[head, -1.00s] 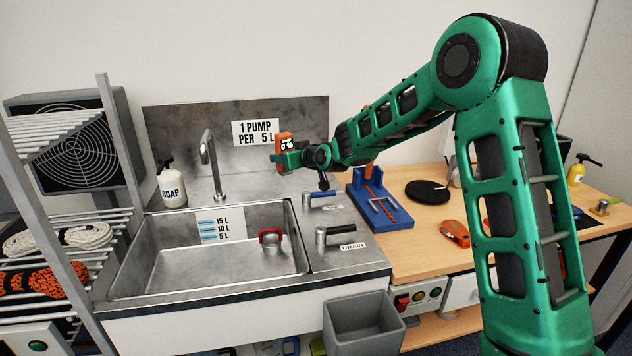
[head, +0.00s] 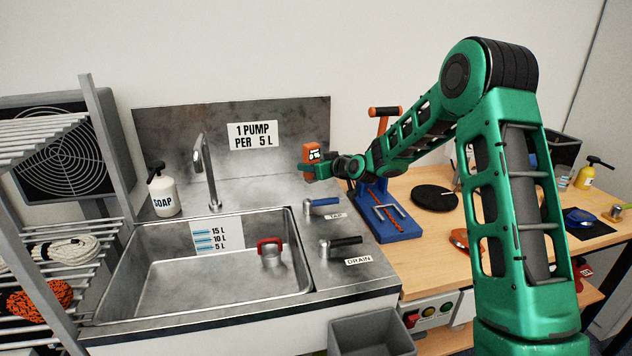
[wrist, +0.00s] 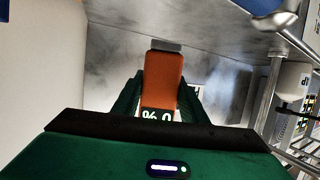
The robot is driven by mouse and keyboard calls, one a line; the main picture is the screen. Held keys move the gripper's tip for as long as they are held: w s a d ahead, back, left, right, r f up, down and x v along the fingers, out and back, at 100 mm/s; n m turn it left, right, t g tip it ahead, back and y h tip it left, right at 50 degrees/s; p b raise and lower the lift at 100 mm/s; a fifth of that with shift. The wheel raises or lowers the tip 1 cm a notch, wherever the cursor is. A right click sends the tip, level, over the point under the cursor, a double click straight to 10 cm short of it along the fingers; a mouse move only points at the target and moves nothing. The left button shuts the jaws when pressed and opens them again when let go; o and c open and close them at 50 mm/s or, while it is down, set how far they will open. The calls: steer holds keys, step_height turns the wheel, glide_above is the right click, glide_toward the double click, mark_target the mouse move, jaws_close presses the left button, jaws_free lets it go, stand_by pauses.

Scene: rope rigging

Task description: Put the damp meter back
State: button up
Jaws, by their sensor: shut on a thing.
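Below are the steel sink (head: 200,285), tap lever (head: 322,205) and drain lever (head: 340,243). A blue stand (head: 390,222) with an orange-handled post is just right of the sink. The wooden bench (head: 430,258) holds a black disc (head: 434,197) and an orange item (head: 459,240). A soap bottle (head: 162,192) stands left.

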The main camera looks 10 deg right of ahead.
steer(key=shift+w+d+f, duration=0.1)
steer(key=shift+d+f, duration=0.5)
steer(key=shift+d, duration=0.35)
steer(key=shift+f, duration=1.9)
steer(key=shift+f, duration=0.1)
steer(key=o, duration=1.1)
steer(key=v, duration=1.2)
steer(key=s+d+m+g+h, duration=0.1)
steer(key=s+d+m+g, duration=0.2)
steer(key=s, duration=1.4)
steer(key=s+d+r+m+g+h, duration=0.1)
steer(key=s+d+m+g, duration=0.3)
steer(key=s, duration=1.4)
steer(key=s+d+m+g+h, duration=0.3)
steer(key=s+d+g, duration=0.3)
steer(key=s, duration=1.2)
steer(key=shift+r+m+g, duration=0.3)
steer(key=shift+m, duration=0.1)
